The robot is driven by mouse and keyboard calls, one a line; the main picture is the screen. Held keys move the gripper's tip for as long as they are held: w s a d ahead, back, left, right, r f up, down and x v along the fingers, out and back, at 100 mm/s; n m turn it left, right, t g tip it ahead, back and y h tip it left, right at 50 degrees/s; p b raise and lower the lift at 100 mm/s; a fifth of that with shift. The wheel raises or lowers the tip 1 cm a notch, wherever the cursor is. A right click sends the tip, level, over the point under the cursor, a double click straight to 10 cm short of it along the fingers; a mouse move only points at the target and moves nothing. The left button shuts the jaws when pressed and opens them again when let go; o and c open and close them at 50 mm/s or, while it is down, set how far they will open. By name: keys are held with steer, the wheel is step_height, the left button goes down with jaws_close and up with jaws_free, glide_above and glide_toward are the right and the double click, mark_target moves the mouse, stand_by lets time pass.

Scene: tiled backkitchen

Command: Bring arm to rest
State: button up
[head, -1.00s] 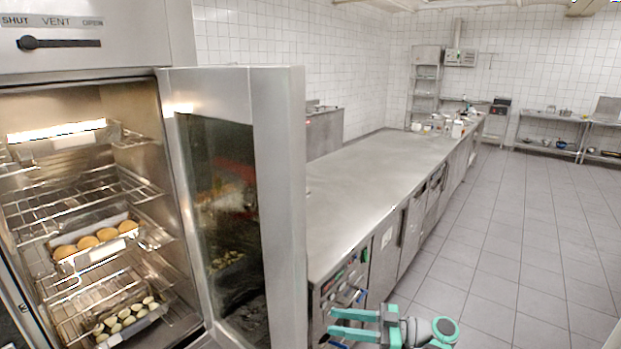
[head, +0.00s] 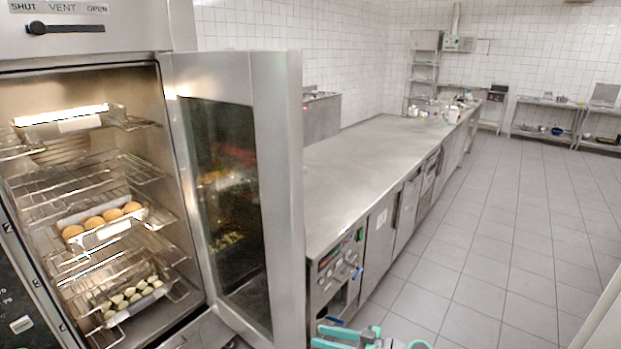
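My gripper (head: 340,338) shows at the bottom edge of the head view, right of the open oven door and in front of the counter's near end. Only its teal and grey upper parts are in view; the rest is cut off by the frame. Two teal fingers appear one above the other, with a gap seeming to lie between them. I see nothing held in it.
The oven (head: 85,130) stands open at left, with buns (head: 103,222) and a tray of small pale pieces (head: 135,300) on its racks. Its glass door (head: 278,180) juts out toward the counter (head: 370,168). The tiled floor (head: 480,240) at right is clear.

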steer(key=s+a+f+m+t+h, duration=0.1)
steer(key=s+a+f+m+h, duration=0.3)
steer(key=f, duration=0.6)
steer(key=s+f+m+t+h, duration=0.1)
steer(key=s+f+m+h, duration=0.15)
steer(key=s+f, duration=0.6)
steer(key=s+f+m+t+h, duration=0.1)
steer(key=s+f+m+h, duration=0.35)
steer(key=s+f, duration=0.65)
steer(key=s+d+r+t+h, duration=0.1)
steer(key=s+r+h, duration=0.1)
steer(key=s+r, duration=0.45)
steer(key=s+r+t+h, duration=0.15)
steer(key=s+r, duration=0.25)
steer(key=s, duration=0.5)
steer(key=s+r+t, duration=0.1)
steer(key=s+r, duration=0.3)
steer(key=r, duration=0.6)
steer(key=s+a+r+t, duration=0.1)
steer(key=s+r+t, duration=0.1)
steer(key=s+r, duration=0.3)
step_height(320, 180, up, 5)
steer(key=shift+s+a+f+h, duration=0.15)
steer(key=shift+s+a+h, duration=0.1)
steer(key=shift+a+h, duration=0.1)
steer(key=shift+r+t, duration=0.25)
steer(key=shift+t, duration=0.1)
steer(key=shift+c, duration=0.6)
steer(key=shift+d, duration=0.1)
